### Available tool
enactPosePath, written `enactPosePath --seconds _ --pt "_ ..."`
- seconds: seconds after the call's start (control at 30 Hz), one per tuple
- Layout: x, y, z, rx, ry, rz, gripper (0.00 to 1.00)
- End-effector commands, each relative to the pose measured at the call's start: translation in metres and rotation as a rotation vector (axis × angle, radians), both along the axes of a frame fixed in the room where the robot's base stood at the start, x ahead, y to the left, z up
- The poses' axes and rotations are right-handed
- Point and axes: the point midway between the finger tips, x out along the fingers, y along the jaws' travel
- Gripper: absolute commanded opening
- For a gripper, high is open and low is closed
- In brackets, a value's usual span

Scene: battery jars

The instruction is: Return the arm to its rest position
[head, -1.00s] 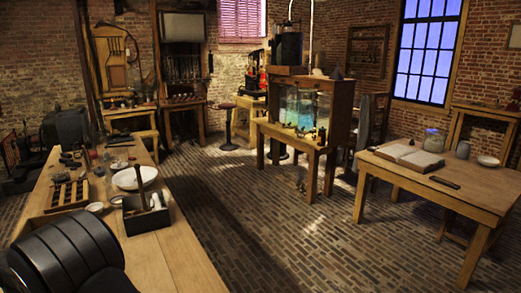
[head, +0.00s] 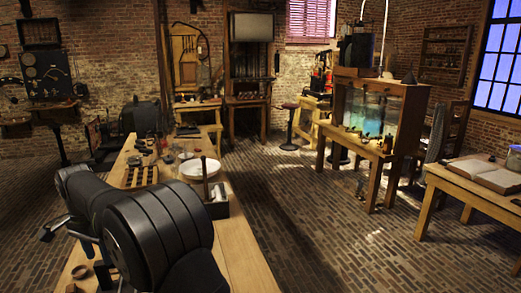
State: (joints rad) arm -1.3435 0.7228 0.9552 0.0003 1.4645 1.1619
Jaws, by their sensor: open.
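My arm's thick black links fill the lower left of the head view, over the near end of the long wooden workbench (head: 245,262). My gripper (head: 62,235) shows only in part at the left end of the arm, beyond the links. Its two grey fingers stand apart, and I see nothing between them. It is left of the bench's edge, apart from the things on the bench.
The bench holds a white bowl (head: 200,168), a dark toolbox (head: 217,208), a slotted wooden rack (head: 133,177) and small jars. A glass tank (head: 372,112) stands on a wooden table. Another table (head: 468,188) bears an open book (head: 488,175). Brick floor lies clear between them.

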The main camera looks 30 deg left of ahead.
Motion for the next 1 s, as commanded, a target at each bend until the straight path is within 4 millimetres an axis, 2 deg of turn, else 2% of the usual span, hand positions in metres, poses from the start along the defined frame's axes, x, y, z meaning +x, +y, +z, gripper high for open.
enactPosePath --seconds 0.1,0.13,0.2,0.7,1.0 --pt "0.000 0.001 0.026 0.004 -0.001 0.000 0.47" --pt "0.000 0.000 0.022 -0.001 0.001 0.000 0.47" --pt "0.000 -0.001 0.003 -0.005 0.001 0.000 0.47" --pt "0.000 -0.001 -0.099 -0.004 0.000 0.000 0.47" --pt "0.000 0.000 -0.153 0.000 0.000 0.015 0.47"
